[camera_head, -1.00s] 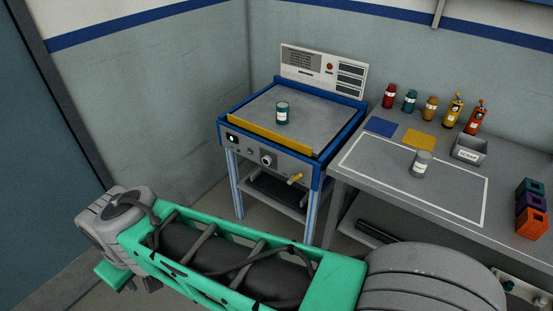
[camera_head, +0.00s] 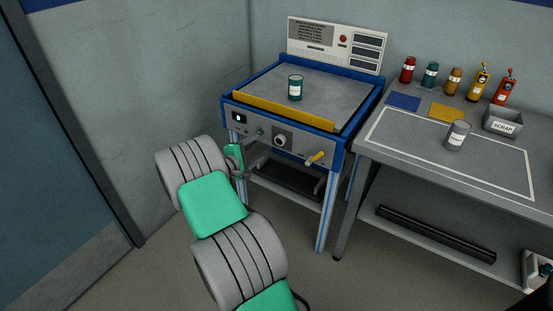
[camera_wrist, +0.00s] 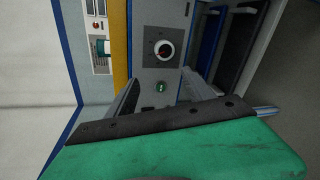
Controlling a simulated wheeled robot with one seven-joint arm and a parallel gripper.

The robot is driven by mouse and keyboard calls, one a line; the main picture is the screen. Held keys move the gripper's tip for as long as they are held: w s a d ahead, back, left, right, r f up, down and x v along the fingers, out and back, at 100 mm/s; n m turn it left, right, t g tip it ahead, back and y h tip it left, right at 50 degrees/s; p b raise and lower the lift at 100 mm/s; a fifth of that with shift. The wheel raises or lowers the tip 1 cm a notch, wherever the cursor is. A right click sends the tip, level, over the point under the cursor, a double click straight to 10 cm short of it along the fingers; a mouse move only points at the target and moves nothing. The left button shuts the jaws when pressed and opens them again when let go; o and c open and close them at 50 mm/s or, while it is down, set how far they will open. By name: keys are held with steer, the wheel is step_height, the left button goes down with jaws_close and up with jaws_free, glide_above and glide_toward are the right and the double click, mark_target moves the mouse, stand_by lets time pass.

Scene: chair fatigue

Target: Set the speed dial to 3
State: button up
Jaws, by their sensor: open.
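The speed dial (camera_head: 280,140) is a round knob on a dark square plate, on the grey front panel of the blue-framed machine (camera_head: 236,120). In the wrist view the dial (camera_wrist: 165,49) shows a dark knob with a pale rim and a red mark. Its numbers and setting are too small to read. My gripper (camera_head: 262,158) is in front of the machine, low and left of the dial. In the wrist view my gripper (camera_wrist: 162,88) is open and empty, its grey fingers apart, with the dial beyond them and not between them.
A small green button (camera_wrist: 161,87) sits beside the dial. A teal can (camera_head: 295,88) stands on the machine top behind a yellow bar (camera_head: 284,110). A workbench (camera_head: 440,165) stands at the right.

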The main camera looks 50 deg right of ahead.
mark_target(278, 142)
steer(key=d+f+n, duration=0.1)
steer(key=d, duration=0.2)
steer(key=d+f+n+h+b, duration=0.1)
steer(key=d, duration=0.3)
steer(key=s+d+f+n+h, duration=0.1)
steer(key=d, duration=0.3)
steer(key=shift+f+b, duration=0.3)
steer(key=shift+f, duration=0.1)
steer(key=shift+c, duration=0.2)
jaws_close()
